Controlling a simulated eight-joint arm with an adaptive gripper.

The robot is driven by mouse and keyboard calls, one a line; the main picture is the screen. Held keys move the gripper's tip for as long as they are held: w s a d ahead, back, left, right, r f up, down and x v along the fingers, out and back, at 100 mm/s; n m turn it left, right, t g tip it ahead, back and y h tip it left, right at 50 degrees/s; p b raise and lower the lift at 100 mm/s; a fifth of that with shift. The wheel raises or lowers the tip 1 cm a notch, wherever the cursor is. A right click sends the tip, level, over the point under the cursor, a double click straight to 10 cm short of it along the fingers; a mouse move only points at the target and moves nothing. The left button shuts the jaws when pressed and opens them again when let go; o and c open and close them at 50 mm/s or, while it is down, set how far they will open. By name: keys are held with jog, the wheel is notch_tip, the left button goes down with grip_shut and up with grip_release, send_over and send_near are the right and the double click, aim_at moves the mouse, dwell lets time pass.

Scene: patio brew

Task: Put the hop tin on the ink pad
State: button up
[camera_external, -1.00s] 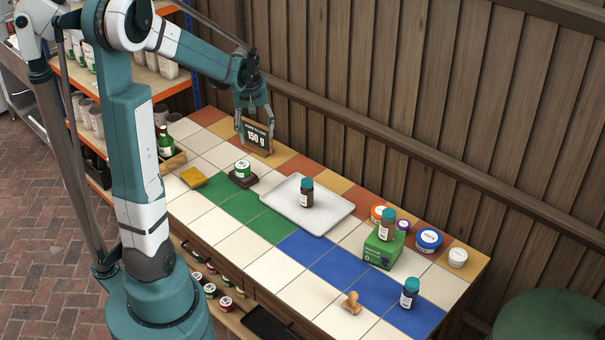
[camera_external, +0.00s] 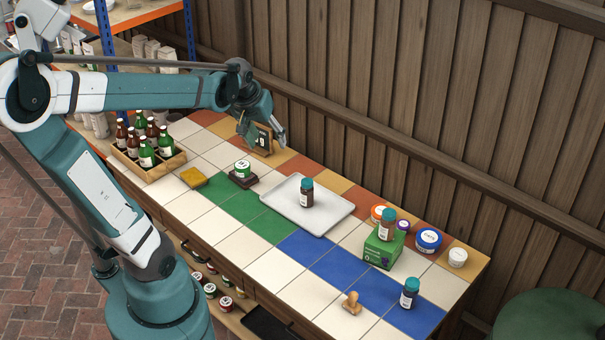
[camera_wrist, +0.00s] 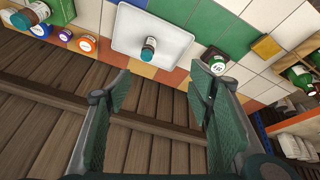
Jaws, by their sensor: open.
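A small green tin with a white label (camera_external: 243,167), which looks to be the hop tin, stands upright on a dark, low square block (camera_external: 243,181), which looks to be the ink pad. In the wrist view the tin (camera_wrist: 216,65) shows just beyond the right finger, and the dark block is partly hidden behind it. My gripper (camera_external: 263,141) is open and empty, up by the back edge of the counter, in front of the small dark sign and apart from the tin. In the wrist view the gripper's fingers (camera_wrist: 161,90) are spread wide.
A white tray (camera_external: 325,222) with a brown bottle is right of the tin. A yellow sponge-like block (camera_external: 193,177) and a bottle crate (camera_external: 148,172) are left. A green box (camera_external: 378,253) with a bottle on top and several tins stand right. The wooden wall is close behind.

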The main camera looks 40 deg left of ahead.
jog(key=s+d+m+t, duration=0.2)
jog(key=s+d+m, duration=0.2)
jog(key=s+d, duration=0.5)
jog(key=shift+s+d+r+m+t+h, duration=0.3)
jog(key=shift+s+h, duration=0.1)
jog(key=shift+s, duration=0.3)
